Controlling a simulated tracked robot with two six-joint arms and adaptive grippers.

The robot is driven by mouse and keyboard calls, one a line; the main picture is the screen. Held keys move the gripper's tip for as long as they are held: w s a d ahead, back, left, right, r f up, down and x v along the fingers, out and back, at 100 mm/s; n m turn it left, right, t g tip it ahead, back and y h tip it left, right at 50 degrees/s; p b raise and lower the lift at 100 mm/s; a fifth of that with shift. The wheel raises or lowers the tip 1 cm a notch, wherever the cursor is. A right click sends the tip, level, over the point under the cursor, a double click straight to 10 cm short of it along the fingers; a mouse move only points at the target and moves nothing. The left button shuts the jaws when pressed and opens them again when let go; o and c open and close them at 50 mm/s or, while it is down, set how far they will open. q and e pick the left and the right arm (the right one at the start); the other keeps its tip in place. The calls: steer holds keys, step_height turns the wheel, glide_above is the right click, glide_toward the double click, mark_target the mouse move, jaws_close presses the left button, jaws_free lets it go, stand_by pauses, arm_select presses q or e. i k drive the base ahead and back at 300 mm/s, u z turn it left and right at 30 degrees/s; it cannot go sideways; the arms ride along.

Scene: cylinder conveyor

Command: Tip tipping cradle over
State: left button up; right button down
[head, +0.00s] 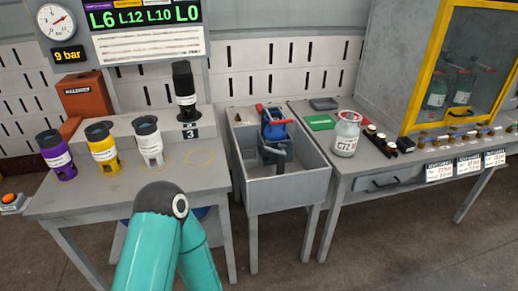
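A blue tipping cradle (274,130) with red parts stands in the grey open basin (301,174) in the middle of the head view. It sits on a dark support toward the back of the basin. Its tilt is hard to tell at this size, and I cannot tell whether it holds anything. A teal bent arm of mine rises at the bottom, in front of the left table and left of the basin. No gripper fingers show, and nothing of mine touches the cradle.
The left table (120,196) carries purple (57,155), yellow (103,148) and white (148,140) canisters; a black one (184,91) stands on a raised step. The right table (372,160) holds a white-grey jar (346,133) and small items beside a yellow-framed cabinet (458,75).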

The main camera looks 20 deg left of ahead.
mark_target(275, 147)
steer(key=u, duration=0.7)
steer(key=i, duration=1)
steer(key=u, duration=0.85)
steer(key=k, duration=0.9)
steer(key=u, duration=0.05)
steer(key=i, duration=0.2)
steer(key=u, duration=0.1)
